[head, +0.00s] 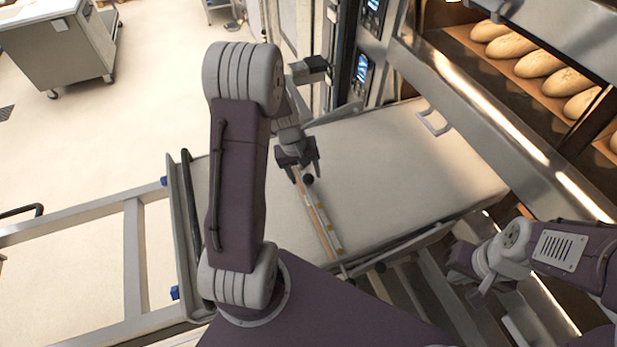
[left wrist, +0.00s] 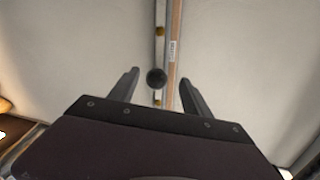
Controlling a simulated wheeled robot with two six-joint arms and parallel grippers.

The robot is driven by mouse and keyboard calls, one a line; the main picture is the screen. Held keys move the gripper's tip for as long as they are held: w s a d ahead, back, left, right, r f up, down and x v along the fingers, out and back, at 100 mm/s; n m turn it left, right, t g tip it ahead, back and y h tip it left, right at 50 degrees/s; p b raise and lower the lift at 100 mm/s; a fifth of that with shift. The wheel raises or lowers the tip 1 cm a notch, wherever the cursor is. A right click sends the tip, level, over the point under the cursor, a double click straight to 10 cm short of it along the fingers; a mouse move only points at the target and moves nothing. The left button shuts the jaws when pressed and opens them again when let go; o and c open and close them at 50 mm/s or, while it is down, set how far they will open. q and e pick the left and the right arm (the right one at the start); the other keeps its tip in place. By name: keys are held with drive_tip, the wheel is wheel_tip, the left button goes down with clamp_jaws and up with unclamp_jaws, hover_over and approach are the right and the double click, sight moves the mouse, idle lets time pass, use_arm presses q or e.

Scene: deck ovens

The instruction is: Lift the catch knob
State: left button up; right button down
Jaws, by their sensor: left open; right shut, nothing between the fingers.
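The catch knob (head: 308,179) is a small dark ball on a narrow strip that runs across the pale loader surface. It also shows in the left wrist view (left wrist: 156,77), between the two fingers. My left gripper (head: 307,172) is open above the strip, with one finger on each side of the knob and apart from it in the wrist view. How far the fingertips are above the surface, I cannot tell. My right gripper (head: 474,290) is low at the right, shut and empty, away from the knob.
The loader bed (head: 400,150) lies flat, with a metal handle (head: 434,122) near its far right edge. Deck ovens with loaves (head: 540,63) stand at the right. A steel cabinet on wheels (head: 60,50) stands far left on open floor. A rail frame (head: 133,250) lies at the left.

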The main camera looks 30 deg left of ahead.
sight(307, 175)
use_arm(q)
drive_tip(key=w+f, duration=0.1)
drive_tip(key=f, duration=0.2)
drive_tip(key=w+f, duration=0.1)
drive_tip(key=f, duration=0.1)
drive_tip(key=shift+w+a, duration=0.2)
drive_tip(key=shift+w, duration=0.15)
drive_tip(key=shift+f, duration=0.2)
drive_tip(key=shift+s+d+r, duration=0.25)
drive_tip(key=shift+s+d, duration=0.05)
drive_tip(key=shift+s, duration=0.2)
drive_tip(key=shift+s+r, duration=0.1)
drive_tip(key=shift+s, duration=0.05)
drive_tip(key=shift+c, duration=0.9)
drive_tip(key=shift+w, duration=0.2)
drive_tip(key=c, duration=1.1)
clamp_jaws()
use_arm(e)
drive_tip(key=shift+w+a+r, duration=0.1)
drive_tip(key=shift+w+a, duration=0.1)
drive_tip(key=shift+w, duration=0.5)
use_arm(q)
drive_tip(key=shift+w+a, duration=0.1)
drive_tip(key=shift+w, duration=0.05)
